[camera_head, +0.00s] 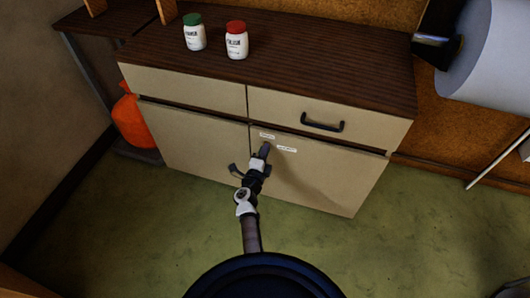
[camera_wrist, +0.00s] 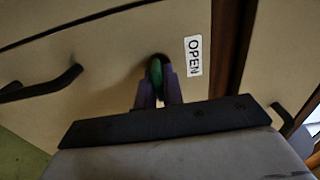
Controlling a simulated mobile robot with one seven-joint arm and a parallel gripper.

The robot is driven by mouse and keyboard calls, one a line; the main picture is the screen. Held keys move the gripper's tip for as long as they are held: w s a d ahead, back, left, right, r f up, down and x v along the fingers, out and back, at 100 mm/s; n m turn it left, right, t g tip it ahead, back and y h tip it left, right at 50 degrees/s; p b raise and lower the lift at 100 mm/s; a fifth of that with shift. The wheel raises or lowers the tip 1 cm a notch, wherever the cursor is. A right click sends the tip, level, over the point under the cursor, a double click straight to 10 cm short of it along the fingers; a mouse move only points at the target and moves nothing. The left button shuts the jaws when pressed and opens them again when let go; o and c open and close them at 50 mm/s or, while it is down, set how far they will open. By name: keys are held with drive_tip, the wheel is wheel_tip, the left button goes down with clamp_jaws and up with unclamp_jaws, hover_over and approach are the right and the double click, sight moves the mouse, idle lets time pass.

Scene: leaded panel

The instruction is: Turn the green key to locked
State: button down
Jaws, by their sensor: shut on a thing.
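The green key (camera_wrist: 156,73) shows in the wrist view, set in the cream cabinet door, between my fingers. My gripper (camera_wrist: 158,92) is shut on it, with one finger on each side. A white label reading OPEN (camera_wrist: 193,56) is just right of the key. In the head view my gripper (camera_head: 264,151) is at the upper part of the right cabinet door (camera_head: 325,180). Two small white labels (camera_head: 286,149) show beside it, too small to read. The key is hidden there behind my gripper.
The cabinet's dark top (camera_head: 320,60) bears a green-lidded bottle (camera_head: 195,36) and a red-lidded bottle (camera_head: 237,44). A drawer with a black handle (camera_head: 322,124) is above the door. An orange bag (camera_head: 132,122) is at the left. Green floor (camera_head: 400,240) is clear in front.

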idle(0.4)
drive_tip(key=c, duration=1.5)
unclamp_jaws()
drive_tip(key=p+v, duration=0.4)
drive_tip(key=v, duration=1)
drive_tip(key=shift+p, duration=0.3)
